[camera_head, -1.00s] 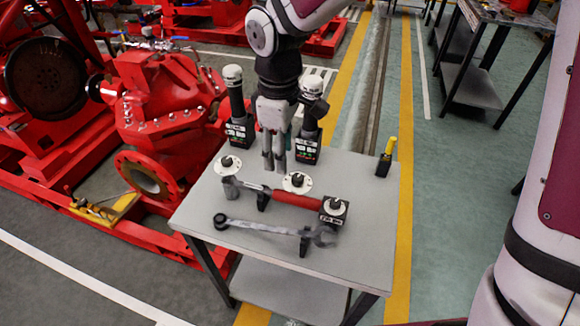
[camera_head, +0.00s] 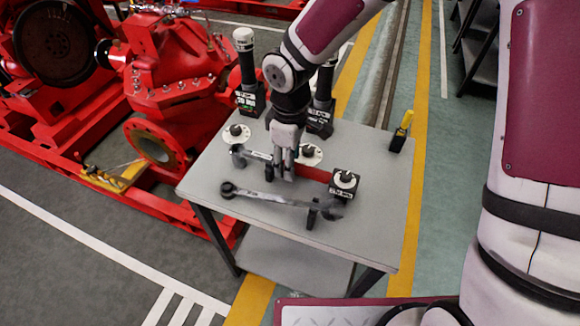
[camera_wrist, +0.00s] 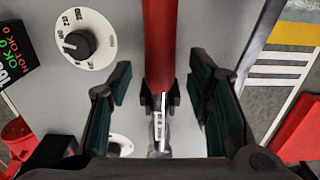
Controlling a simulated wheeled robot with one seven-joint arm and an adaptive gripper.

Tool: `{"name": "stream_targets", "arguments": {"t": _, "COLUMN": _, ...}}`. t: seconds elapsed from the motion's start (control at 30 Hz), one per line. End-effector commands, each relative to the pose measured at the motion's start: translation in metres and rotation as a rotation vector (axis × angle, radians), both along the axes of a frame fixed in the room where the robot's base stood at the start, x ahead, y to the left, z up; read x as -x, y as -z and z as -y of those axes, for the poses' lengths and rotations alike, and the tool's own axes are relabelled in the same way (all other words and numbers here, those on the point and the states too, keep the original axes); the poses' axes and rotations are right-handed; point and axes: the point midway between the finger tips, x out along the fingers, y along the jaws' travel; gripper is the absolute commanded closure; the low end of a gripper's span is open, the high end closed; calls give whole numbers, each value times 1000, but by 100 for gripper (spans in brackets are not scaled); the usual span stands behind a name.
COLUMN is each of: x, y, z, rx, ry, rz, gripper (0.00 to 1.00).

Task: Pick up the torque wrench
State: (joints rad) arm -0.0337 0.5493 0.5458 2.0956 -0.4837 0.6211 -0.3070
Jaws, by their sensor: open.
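The torque wrench (camera_head: 317,174) has a red handle and a grey shaft, and lies across the middle of the grey table on dark supports. In the wrist view its red handle (camera_wrist: 160,42) runs from the top edge down between my fingers. Its shaft with a small scale shows lower down, partly hidden by my gripper. My gripper (camera_head: 281,175) points down over the wrench near the handle's inner end. In the wrist view my open gripper (camera_wrist: 160,68) has one finger on each side of the wrench, with gaps on both sides. I cannot tell the exact height between fingertips and wrench.
A grey spanner (camera_head: 270,199) lies in front of the torque wrench. White dials (camera_head: 236,134) and a black box with a dial (camera_head: 344,183) sit close by. Tall black tools (camera_head: 249,80) stand behind. A yellow-topped item (camera_head: 401,134) stands at the right edge. The table's front strip (camera_head: 365,240) is clear.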

Motion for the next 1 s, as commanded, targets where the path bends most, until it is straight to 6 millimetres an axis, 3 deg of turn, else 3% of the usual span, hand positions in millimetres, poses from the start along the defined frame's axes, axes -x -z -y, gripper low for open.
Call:
{"name": "stream_targets", "arguments": {"t": 0.13, "x": 0, "y": 14, "z": 0, "rx": 0, "ry": -2, "rz": 0, "gripper": 54}}
{"name": "stream_targets", "arguments": {"t": 0.4, "x": 0, "y": 16, "z": 0, "rx": -1, "ry": 0, "rz": 1, "gripper": 56}}
{"name": "stream_targets", "arguments": {"t": 0.6, "x": 0, "y": 15, "z": 0, "rx": 0, "ry": 0, "rz": 1, "gripper": 100}}
{"name": "stream_targets", "arguments": {"t": 1.0, "x": -1, "y": 12, "z": 0, "rx": -1, "ry": 0, "rz": 4, "gripper": 100}}
